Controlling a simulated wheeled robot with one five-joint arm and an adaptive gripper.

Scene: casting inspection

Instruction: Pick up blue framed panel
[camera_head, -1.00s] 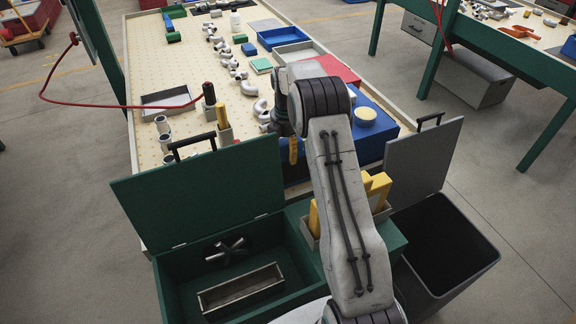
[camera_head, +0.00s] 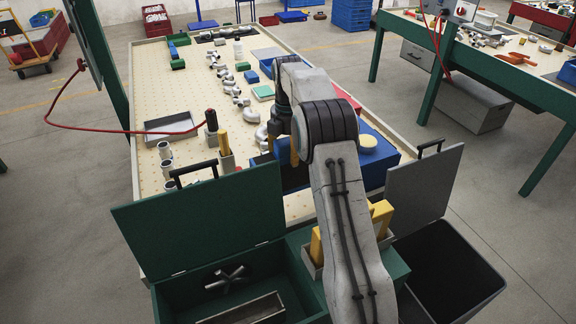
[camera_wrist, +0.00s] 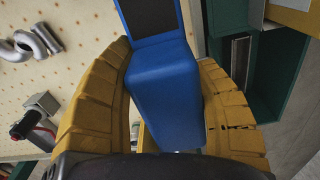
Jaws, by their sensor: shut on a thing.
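The blue framed panel (camera_wrist: 165,85), a blue body with a dark rectangular face at its upper end, fills the middle of the wrist view. My gripper (camera_wrist: 165,95) has its yellow ridged fingers on both sides of it, shut on it. In the head view my gripper (camera_head: 294,150) is mostly hidden by my arm, over the near part of the perforated table (camera_head: 190,75). I cannot clearly tell the panel from the blue surfaces around it there.
A large blue box (camera_head: 375,180) bearing a yellow-topped round item stands right of my arm. A green open-lidded chest (camera_head: 205,220) and a dark bin (camera_head: 445,265) are in front. A grey tray (camera_head: 170,132), a black-handled tool (camera_head: 211,120) and metal pipe fittings lie on the table.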

